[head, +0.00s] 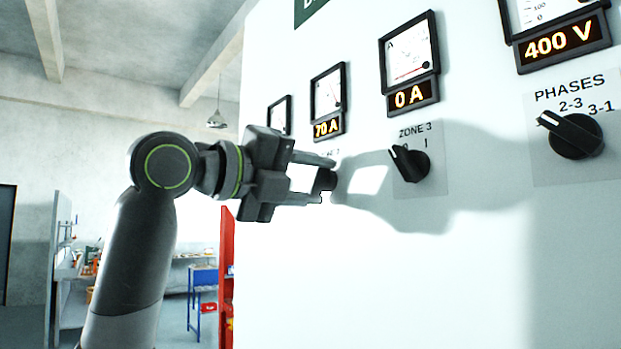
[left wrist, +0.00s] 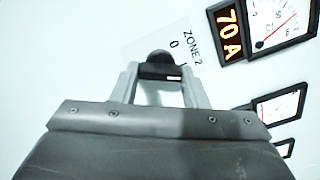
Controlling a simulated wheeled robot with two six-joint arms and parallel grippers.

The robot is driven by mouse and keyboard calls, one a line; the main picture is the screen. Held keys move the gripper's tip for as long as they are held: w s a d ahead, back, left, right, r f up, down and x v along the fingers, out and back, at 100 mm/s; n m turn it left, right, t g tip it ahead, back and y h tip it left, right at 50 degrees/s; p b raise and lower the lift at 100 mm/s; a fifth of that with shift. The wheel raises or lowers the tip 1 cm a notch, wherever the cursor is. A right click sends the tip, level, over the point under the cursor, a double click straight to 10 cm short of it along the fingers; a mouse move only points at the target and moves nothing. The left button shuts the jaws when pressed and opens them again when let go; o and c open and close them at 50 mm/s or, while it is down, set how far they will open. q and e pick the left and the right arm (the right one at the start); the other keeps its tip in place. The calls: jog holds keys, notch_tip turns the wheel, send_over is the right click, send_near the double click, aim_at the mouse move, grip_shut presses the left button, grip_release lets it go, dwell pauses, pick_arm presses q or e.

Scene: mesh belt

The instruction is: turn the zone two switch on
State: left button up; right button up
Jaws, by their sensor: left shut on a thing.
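The zone 2 switch is a black rotary knob (left wrist: 158,62) on a pale plate marked ZONE 2 (left wrist: 192,47) in the left wrist view. A 0 shows beside it, and its white mark lies toward the right of the picture, off the 0. The knob also shows in the head view (head: 326,179), partly covered. My left gripper (head: 325,177) is shut on this knob, with one finger on each side. The display above zone 2 (head: 327,129) reads 70 A. My right gripper is in neither view.
The zone 3 knob (head: 408,164) is to the right under a 0 A display (head: 412,96). Further right is the phases knob (head: 572,135) under a 400 V display (head: 561,40). The white panel below is bare. A red cabinet (head: 227,270) stands behind the panel's left edge.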

pick_arm(q)
jog(key=shift+f, duration=0.1)
jog(key=o, duration=1)
jog(key=shift+s+a+b, duration=0.25)
jog(key=shift+a+b, duration=0.1)
jog(key=shift+a, duration=0.1)
jog(key=b+v, duration=0.6)
jog(key=v, duration=1)
jog(key=shift+s+a, duration=0.15)
jog(key=shift+a, duration=0.05)
